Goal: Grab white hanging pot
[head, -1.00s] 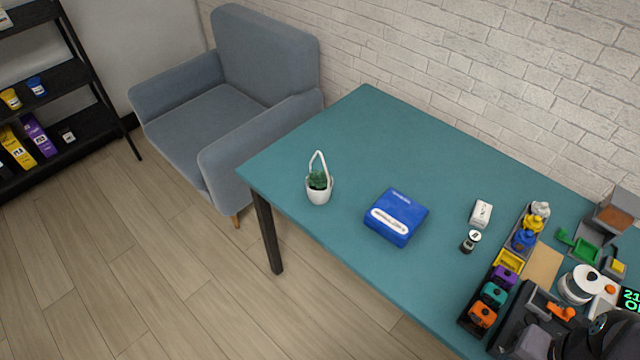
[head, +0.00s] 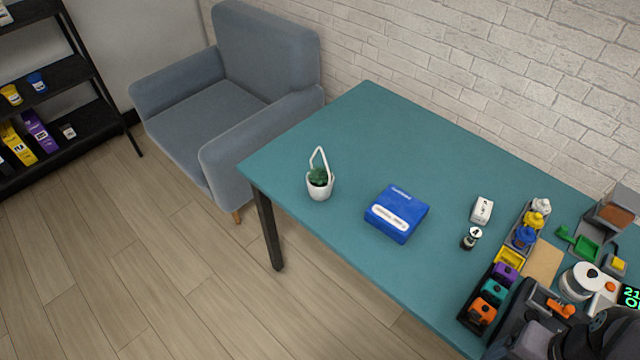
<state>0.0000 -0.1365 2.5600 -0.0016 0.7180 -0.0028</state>
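The white hanging pot (head: 319,190) stands upright on the teal table (head: 375,130), near its left end and front edge. A small green plant (head: 319,176) grows in it, and a white loop handle rises above the plant. Nothing touches the pot. My gripper's fingers cannot be made out in the head view; only dark parts that may belong to my arm show at the bottom right corner.
A blue box (head: 397,213) lies right of the pot with a gap between. A white box (head: 482,210), a small dark bottle (head: 471,238) and a row of coloured parts (head: 508,257) sit farther right. A grey armchair (head: 225,100) stands behind the table's left end.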

